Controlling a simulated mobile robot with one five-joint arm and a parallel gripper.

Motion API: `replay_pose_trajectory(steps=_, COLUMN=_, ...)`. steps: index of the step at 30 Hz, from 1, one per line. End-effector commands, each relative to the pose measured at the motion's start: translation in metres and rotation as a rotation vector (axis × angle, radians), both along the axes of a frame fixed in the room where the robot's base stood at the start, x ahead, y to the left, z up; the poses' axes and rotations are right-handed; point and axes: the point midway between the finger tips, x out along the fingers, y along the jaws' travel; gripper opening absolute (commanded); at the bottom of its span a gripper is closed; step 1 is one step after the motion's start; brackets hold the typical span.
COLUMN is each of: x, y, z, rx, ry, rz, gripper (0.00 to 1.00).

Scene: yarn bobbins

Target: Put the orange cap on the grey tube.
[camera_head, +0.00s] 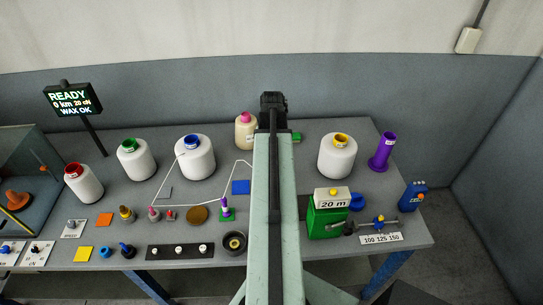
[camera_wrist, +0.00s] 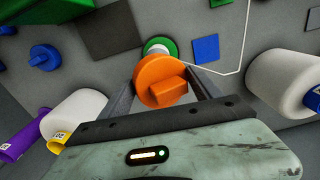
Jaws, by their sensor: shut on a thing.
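The orange cap (camera_wrist: 162,82), a round disc with a raised bar across it, is between the fingers of my gripper (camera_wrist: 160,86) in the wrist view. My gripper is shut on it. Just past the cap is a round green piece (camera_wrist: 172,45) with a pale grey-white round end (camera_wrist: 155,46) in it, which looks like the grey tube in a holder. The cap overlaps its lower part, so I cannot tell whether they touch. In the head view my arm hides the cap and this spot.
A white yarn bobbin stands on each side in the wrist view, one with a yellow core (camera_wrist: 75,112) and one at right (camera_wrist: 284,84). A purple tube (camera_head: 382,152) and green box (camera_head: 325,223) are right of my arm. A white thread (camera_head: 173,180) runs left of it.

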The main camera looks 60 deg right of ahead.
Motion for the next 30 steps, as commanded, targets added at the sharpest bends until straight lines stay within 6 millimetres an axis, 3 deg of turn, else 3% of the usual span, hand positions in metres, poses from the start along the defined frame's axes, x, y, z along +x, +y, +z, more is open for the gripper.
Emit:
replay_pose_trajectory(steps=4, x=0.0, y=0.0, z=0.0, rx=0.0, ry=-0.001, rz=0.0, gripper=0.04)
replay_pose_trajectory(steps=5, x=0.0, y=0.0, z=0.0, rx=0.0, ry=-0.001, rz=0.0, gripper=0.79)
replay_pose_trajectory(steps=7, x=0.0, y=0.0, z=0.0, rx=0.0, ry=-0.001, rz=0.0, gripper=0.98)
replay_pose_trajectory(steps=20, x=0.001, y=0.0, z=0.006, rx=0.0, ry=0.0, rz=0.001, gripper=0.99)
replay_pose_trajectory(steps=30, x=0.002, y=0.002, z=0.056, rx=0.0, ry=0.0, rz=0.006, gripper=0.99)
